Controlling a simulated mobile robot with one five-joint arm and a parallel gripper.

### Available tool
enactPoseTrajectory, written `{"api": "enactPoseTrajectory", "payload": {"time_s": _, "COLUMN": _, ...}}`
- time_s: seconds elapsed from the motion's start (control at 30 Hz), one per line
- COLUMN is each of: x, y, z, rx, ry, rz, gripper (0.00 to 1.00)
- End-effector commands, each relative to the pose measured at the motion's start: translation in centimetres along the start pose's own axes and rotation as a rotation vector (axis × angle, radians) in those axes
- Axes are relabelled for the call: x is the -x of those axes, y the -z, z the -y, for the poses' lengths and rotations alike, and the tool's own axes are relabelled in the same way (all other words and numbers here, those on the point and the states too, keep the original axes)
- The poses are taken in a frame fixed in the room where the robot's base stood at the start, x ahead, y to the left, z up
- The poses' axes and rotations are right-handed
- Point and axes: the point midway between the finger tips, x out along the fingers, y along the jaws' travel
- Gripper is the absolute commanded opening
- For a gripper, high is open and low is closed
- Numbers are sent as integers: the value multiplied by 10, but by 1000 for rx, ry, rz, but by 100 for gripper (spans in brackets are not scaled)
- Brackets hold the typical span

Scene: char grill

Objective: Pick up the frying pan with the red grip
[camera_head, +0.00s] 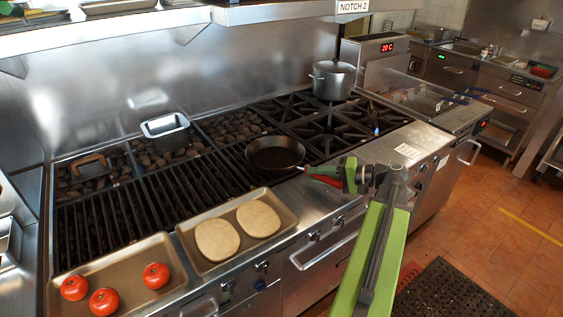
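The black frying pan (274,152) sits on the right end of the char grill, beside the burners. Its handle points right toward the front edge. The red grip (326,180) shows at the handle's outer end, partly hidden by my gripper. My green gripper (318,173) is at the red grip, with its fingers reaching left along the handle. The view is too small to tell whether the fingers are closed on the grip or only beside it.
A tray with two flatbreads (206,268) and a tray with three tomatoes (119,303) lie along the front left. A metal container (166,131) stands behind. A lidded pot (333,80) stands on the back burner; a blue flame (376,131) burns at right. A shelf (250,13) overhangs.

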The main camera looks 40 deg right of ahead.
Motion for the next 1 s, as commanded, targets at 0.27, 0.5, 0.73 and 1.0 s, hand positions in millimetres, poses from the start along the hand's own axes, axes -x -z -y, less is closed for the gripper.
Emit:
{"api": "enactPoseTrajectory", "payload": {"time_s": 0.27, "x": 1, "y": 0, "z": 0, "rx": 0, "ry": 0, "rz": -2, "gripper": 0}}
{"api": "enactPoseTrajectory", "payload": {"time_s": 0.5, "x": 1, "y": 0, "z": 0, "rx": 0, "ry": 1, "rz": -2, "gripper": 0}}
{"api": "enactPoseTrajectory", "payload": {"time_s": 0.73, "x": 2, "y": 1, "z": 0, "rx": 0, "ry": 1, "rz": -3, "gripper": 0}}
{"api": "enactPoseTrajectory", "payload": {"time_s": 1.0, "x": 2, "y": 1, "z": 0, "rx": -1, "ry": 1, "rz": -3, "gripper": 0}}
